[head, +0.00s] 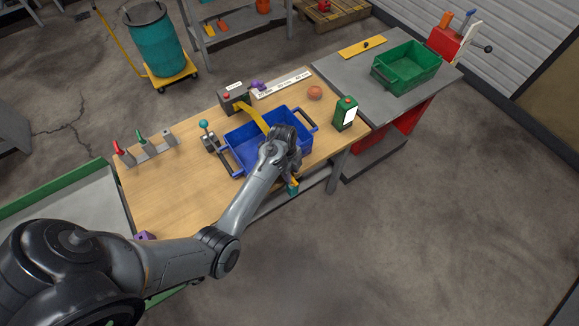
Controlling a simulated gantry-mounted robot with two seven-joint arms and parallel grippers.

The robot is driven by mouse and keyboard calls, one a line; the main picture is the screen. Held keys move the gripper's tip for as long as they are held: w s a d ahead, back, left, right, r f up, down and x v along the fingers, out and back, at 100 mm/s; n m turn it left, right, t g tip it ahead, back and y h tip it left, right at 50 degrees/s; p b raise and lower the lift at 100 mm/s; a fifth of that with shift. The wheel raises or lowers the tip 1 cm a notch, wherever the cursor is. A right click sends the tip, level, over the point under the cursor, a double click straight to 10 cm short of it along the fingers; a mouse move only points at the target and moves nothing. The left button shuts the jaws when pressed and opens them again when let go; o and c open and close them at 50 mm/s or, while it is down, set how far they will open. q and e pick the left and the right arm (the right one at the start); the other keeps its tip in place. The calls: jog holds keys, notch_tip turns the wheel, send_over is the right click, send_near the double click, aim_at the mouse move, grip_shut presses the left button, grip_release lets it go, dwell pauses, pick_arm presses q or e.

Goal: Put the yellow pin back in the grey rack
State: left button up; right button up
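The grey rack (152,152) stands at the left of the wooden table, with a red-topped pin (117,147) and a green-topped pin (141,137) in it. Its right end has no pin. My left arm reaches in from the lower left. A small yellow and teal piece (293,188) shows just below the gripper. I cannot tell if it is the yellow pin or if the fingers hold it. My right gripper is not in view.
The blue bin (238,160) sits mid-table, with a yellow curved strip (252,115) above it from a grey box (233,99). A teal-knobbed lever (205,133) stands between rack and bin. A green device (345,113) stands right.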

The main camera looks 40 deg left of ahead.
aim_at(292, 185)
pick_arm(q)
jog(key=shift+d+f+b, duration=0.2)
jog(key=shift+f+b, duration=0.05)
jog(key=shift+f, duration=1.2)
jog(key=shift+d+f+b, duration=0.15)
jog(key=shift+f+b, duration=0.1)
jog(key=shift+f, duration=1.15)
grip_shut()
